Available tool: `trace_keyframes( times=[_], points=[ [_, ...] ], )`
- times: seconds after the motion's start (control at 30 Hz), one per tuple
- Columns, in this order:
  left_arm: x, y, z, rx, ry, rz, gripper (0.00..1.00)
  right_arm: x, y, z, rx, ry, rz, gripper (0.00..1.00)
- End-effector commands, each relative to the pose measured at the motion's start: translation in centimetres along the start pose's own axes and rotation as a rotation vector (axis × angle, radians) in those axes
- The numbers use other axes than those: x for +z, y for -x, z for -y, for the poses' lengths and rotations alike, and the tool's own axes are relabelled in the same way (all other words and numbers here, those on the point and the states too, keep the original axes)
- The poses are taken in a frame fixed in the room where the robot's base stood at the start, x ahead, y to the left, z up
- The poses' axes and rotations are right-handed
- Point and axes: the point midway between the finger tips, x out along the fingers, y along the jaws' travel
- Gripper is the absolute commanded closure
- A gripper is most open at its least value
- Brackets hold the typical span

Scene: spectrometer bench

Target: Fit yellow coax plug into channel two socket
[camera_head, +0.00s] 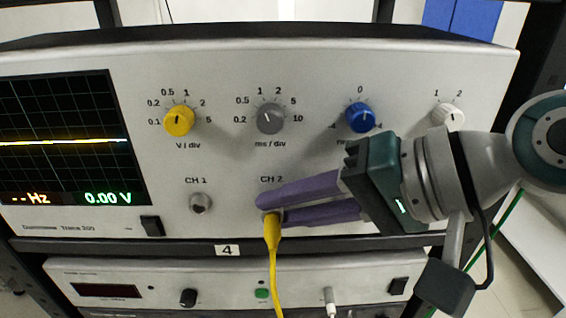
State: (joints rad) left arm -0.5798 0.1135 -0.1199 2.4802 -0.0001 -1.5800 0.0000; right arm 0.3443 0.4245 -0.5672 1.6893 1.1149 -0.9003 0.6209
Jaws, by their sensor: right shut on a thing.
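The yellow coax plug (272,229) is in front of the oscilloscope panel, right below the CH 2 label (271,180). Its yellow cable (275,285) hangs down from it. My right gripper (267,206) comes in from the right, and its purple fingers are shut on the plug's upper end. The channel two socket is hidden behind the fingers and plug, so I cannot tell whether the plug is seated in it. The CH 1 socket (201,203) to the left is bare. My left gripper is not in view.
The oscilloscope screen (68,137) is at left, with a flat yellow trace. Above the sockets are a yellow knob (178,120), a grey knob (271,119) and a blue knob (360,117). A second instrument (215,284) sits below, with a grey plug (329,300) at its front.

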Motion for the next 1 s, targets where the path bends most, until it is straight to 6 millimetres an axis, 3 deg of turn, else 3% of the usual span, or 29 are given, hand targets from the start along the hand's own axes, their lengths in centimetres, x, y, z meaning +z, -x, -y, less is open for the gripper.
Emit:
trace_keyframes(
  times=[0.77,0.8,1.0],
  points=[
    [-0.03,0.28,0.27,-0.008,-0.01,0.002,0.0,-0.23,-0.01,-0.04,0.001,0.0,-0.005,1.0],
    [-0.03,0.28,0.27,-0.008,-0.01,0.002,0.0,-0.23,-0.01,-0.04,0.001,0.0,-0.005,0.7],
    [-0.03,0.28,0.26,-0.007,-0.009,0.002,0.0,-0.19,-0.01,-0.04,0.001,0.0,-0.003,0.48]
  ],
)
